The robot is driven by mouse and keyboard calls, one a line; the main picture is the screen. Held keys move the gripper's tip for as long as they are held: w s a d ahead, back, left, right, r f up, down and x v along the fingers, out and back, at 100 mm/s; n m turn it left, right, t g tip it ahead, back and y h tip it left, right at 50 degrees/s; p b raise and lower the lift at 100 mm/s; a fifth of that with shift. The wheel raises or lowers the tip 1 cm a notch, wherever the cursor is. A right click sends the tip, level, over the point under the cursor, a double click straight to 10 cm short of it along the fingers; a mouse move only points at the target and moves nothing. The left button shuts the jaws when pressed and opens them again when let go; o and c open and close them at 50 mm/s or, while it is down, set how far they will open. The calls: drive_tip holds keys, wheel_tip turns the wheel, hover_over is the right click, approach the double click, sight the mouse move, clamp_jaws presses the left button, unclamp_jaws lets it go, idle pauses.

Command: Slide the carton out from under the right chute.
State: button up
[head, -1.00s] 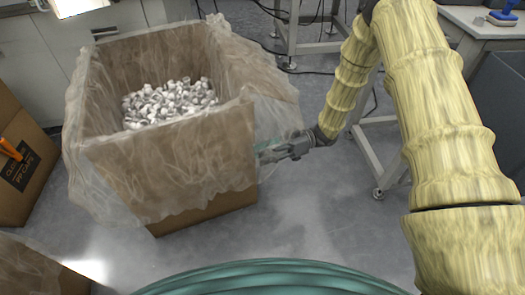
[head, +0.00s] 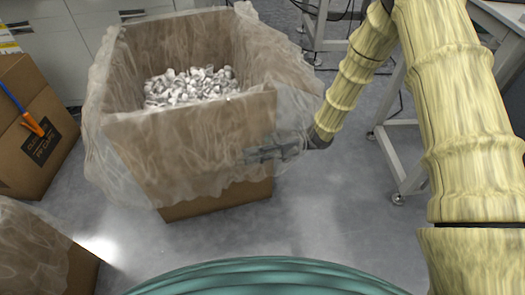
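The carton (head: 130,150) is a large open brown box standing on the floor left of centre. A clear, wrinkled plastic liner (head: 105,110) hangs over its rim and down its sides. A heap of white caps (head: 190,86) lies inside. My gripper (head: 250,155) reaches in from the right and lies at the carton's near right side, below the rim. The liner partly veils its fingers. I cannot tell whether they are open or shut, or whether they touch the cardboard. I see no chute over the carton.
A labelled brown box (head: 25,115) with an orange and blue tool (head: 32,122) stands at the left. Another lined box (head: 82,272) is at the lower left. White cabinets (head: 60,40) stand behind. A wheeled frame (head: 398,165) is at the right. Grey floor (head: 320,220) is clear in front.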

drive_tip(key=shift+s+a, duration=0.15)
drive_tip(key=shift+a, duration=0.45)
clamp_jaws()
